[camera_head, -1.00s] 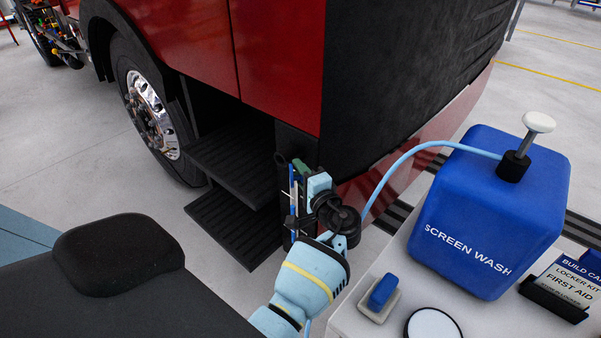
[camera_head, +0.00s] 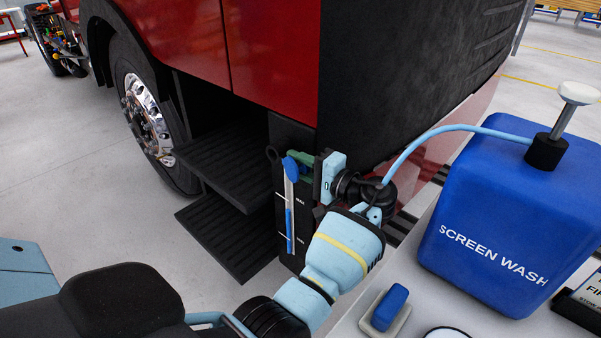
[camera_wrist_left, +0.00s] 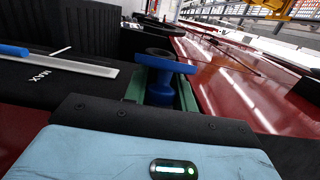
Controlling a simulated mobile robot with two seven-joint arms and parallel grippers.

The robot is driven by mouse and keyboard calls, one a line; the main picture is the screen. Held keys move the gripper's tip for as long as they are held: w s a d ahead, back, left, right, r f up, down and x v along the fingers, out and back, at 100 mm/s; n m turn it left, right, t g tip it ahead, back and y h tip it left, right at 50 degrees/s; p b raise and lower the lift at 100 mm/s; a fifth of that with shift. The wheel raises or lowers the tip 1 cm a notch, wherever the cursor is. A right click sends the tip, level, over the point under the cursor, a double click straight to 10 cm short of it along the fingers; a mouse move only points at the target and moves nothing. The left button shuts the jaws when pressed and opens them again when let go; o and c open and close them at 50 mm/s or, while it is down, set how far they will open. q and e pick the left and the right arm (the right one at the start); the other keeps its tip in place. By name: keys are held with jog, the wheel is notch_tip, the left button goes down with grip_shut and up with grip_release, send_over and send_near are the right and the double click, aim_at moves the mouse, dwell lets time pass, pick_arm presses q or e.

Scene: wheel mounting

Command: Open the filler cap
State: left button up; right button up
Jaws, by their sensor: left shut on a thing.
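A blue filler cap (camera_head: 290,167) shows at the top of the dark reservoir (camera_head: 284,247) on the truck's front corner. My left gripper (camera_head: 301,159) reaches it from the right, with green fingers shut on it. In the left wrist view the cap (camera_wrist_left: 160,76) has a wide blue bar and a thick blue stem between the fingers (camera_wrist_left: 160,90). A dark ring (camera_wrist_left: 160,52) shows just beyond the bar. I cannot tell whether the cap is seated or free of the neck. My right gripper is not in view.
A level gauge (camera_head: 290,215) with MAX marking runs down the reservoir. Black steps (camera_head: 230,160) are to its left. A blue screen wash container (camera_head: 500,215) with a pale hose (camera_head: 440,130) stands on a light surface at right.

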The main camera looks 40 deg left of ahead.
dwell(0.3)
pick_arm(q)
jog(key=o, duration=0.9)
jog(key=shift+a, duration=0.1)
jog(key=shift+o, duration=0.3)
jog(key=shift+r, duration=0.1)
